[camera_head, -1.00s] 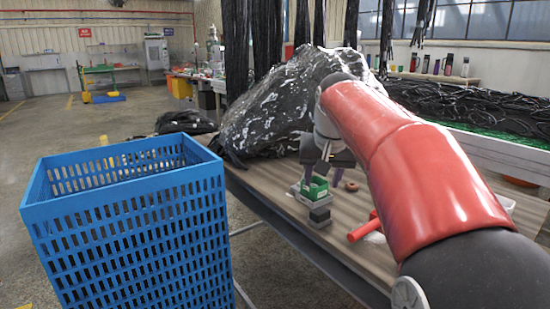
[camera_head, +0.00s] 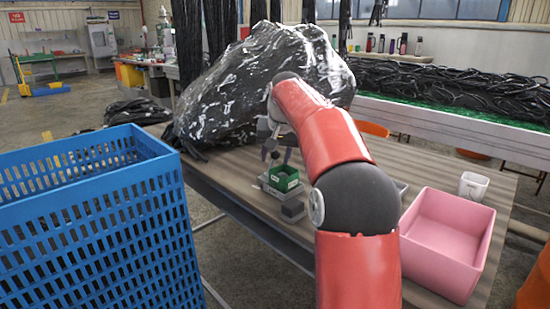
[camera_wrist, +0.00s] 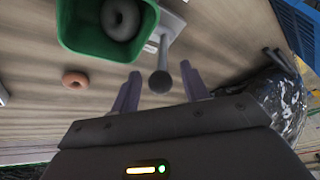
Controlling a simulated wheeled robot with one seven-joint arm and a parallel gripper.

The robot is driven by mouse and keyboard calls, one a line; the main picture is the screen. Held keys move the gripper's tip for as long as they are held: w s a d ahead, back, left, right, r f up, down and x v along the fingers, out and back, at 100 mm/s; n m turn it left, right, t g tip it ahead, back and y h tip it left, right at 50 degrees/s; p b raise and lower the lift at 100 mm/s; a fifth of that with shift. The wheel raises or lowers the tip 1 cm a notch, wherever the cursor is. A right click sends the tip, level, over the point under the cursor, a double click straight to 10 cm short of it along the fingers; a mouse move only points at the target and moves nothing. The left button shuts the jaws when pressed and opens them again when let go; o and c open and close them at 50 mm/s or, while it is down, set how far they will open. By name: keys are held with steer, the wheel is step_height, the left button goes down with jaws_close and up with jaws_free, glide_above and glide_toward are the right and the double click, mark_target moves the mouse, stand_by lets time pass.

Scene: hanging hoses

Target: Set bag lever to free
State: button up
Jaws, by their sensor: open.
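A grey rod with a round knob (camera_wrist: 160,81), which looks like the lever, rises from a pale grey base plate (camera_wrist: 172,22) in the wrist view. My gripper (camera_wrist: 160,70) is open, with one finger on each side of the knob; I cannot tell whether either touches it. In the head view my gripper (camera_head: 278,153) is just behind and above the small green bin (camera_head: 285,180), and the lever is not clear there. The bag (camera_head: 265,80), big, black and streaked white, bulges behind my gripper. The lever's setting cannot be read.
A grey ring (camera_wrist: 122,18) lies in the green bin, and a brown ring (camera_wrist: 76,79) lies on the table. A grey block (camera_head: 292,209) is in front of the green bin. A pink bin (camera_head: 447,240) and white cup (camera_head: 473,186) stand right. A blue crate (camera_head: 95,220) stands left.

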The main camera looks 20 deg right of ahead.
steer(key=shift+w+f, duration=0.1)
steer(key=shift+f, duration=0.15)
steer(key=shift+c, duration=0.2)
jaws_close()
